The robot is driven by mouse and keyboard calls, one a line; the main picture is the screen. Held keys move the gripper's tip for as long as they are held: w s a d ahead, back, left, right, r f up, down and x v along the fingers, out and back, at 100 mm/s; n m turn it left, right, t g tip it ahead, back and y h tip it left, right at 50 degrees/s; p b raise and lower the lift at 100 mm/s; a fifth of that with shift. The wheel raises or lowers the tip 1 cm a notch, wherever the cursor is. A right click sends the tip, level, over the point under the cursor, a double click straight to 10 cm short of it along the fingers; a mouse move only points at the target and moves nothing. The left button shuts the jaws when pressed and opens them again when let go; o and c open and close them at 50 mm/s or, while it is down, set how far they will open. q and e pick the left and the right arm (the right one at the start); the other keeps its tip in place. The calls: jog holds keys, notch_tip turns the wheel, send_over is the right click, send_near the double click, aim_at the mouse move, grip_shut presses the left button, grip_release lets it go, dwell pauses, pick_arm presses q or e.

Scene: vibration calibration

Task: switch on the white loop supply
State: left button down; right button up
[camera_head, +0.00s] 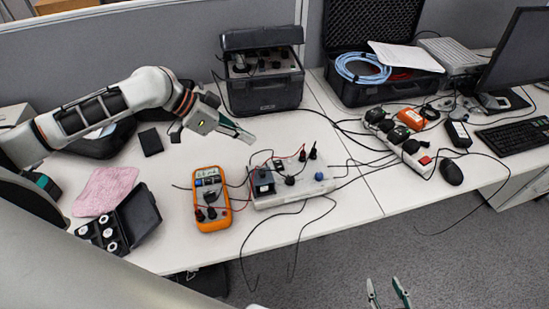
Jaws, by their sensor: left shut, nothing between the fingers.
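The white loop supply looks to be the low white box (328,187) in the middle of the desk. It carries a dark module at its left end, a black knob, red and black plugs and a blue knob or button (319,176) at its right. Its switch state cannot be told. My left gripper (248,137) is shut and empty, in the air behind and above the box's left part, apart from it. My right gripper (387,292) is open and empty at the bottom edge of the view, in front of the desk.
An orange multimeter (212,222) lies just left of the box, with leads around both. A dark instrument case (263,95) stands behind. A power strip (384,122), mouse (451,172) and keyboard (515,136) are to the right. A pink cloth (105,190) lies left.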

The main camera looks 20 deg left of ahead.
pick_arm(q)
send_near(286, 167)
jog(key=d, duration=0.1)
jog(key=w+d, duration=0.1)
jog(key=d, duration=0.1)
jog(key=shift+w+r, duration=0.15)
jog(key=shift+r, duration=0.2)
notch_tip(286, 167, down, 2)
jog(key=shift+f, duration=0.9)
